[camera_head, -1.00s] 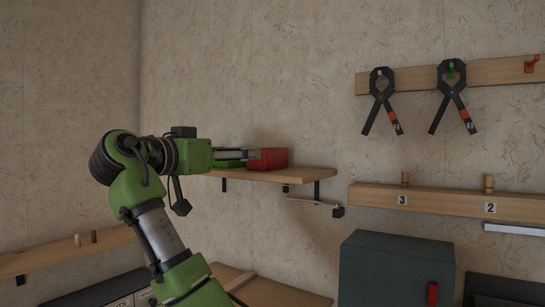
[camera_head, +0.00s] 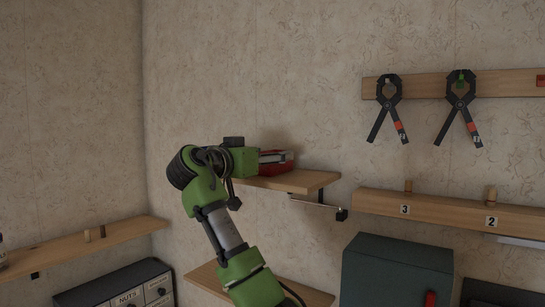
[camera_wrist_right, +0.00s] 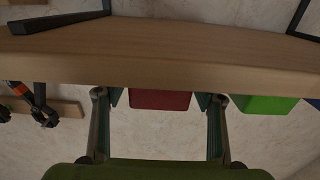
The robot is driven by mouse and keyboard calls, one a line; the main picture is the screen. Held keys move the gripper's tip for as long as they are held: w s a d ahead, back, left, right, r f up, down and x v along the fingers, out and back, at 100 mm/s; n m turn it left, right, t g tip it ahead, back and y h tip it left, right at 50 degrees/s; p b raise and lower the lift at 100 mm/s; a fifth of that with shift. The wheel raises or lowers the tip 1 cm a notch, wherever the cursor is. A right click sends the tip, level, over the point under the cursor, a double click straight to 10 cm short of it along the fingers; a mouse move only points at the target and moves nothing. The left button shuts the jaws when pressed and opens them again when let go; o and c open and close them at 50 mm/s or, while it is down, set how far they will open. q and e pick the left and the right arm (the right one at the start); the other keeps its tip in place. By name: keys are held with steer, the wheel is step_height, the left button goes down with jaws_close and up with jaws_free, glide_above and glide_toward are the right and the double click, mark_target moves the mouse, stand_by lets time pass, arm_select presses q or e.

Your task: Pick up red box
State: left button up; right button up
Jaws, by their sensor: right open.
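The red box (camera_head: 281,168) sits on the wooden wall shelf (camera_head: 300,181), partly hidden by my right gripper (camera_head: 275,156) in the head view. In the right wrist view, which looks upside down, the red box (camera_wrist_right: 160,99) appears between the two fingers of my right gripper (camera_wrist_right: 160,99). The fingers are open, one on each side of the box, with small gaps beside it. I cannot tell how deep the box lies between them. My left gripper is not in view.
A green box (camera_wrist_right: 264,104) stands beside the red box, with a blue thing (camera_wrist_right: 314,103) farther along. A bracket (camera_head: 320,204) hangs below the shelf. Black clamps (camera_head: 389,105) hang on the wall to the right. A dark green cabinet (camera_head: 396,270) stands below.

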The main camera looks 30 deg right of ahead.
steer(key=shift+x, duration=0.95)
steer(key=shift+a, duration=0.2)
steer(key=c, duration=1.2)
steer(key=shift+c, duration=0.2)
steer(key=shift+d, duration=0.1)
